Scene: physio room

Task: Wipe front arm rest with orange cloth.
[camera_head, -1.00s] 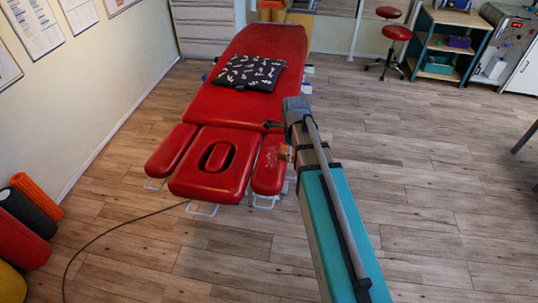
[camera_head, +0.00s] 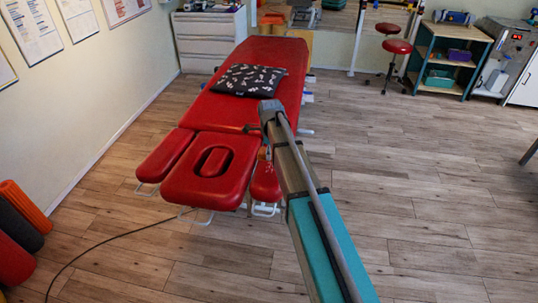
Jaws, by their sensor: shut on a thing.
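The treatment table is red. At its near end, a left arm rest (camera_head: 165,155) and a right arm rest (camera_head: 265,184) flank a headrest pad (camera_head: 190,186) with an oval hole. My arm crosses in front of the table's right side and covers part of the right arm rest. My gripper (camera_head: 251,128) is mostly hidden by the arm; only a small dark part shows against the red. A small orange-brown patch, likely the orange cloth (camera_head: 263,152), shows beside the arm near the right arm rest's far end. Contact with the rest cannot be told.
A black patterned pillow (camera_head: 249,80) lies on the table. A cable (camera_head: 110,237) runs over the floor at left, near foam rollers (camera_head: 22,208). Red stools (camera_head: 397,47) and a shelf (camera_head: 450,55) stand at back right. The floor at right is clear.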

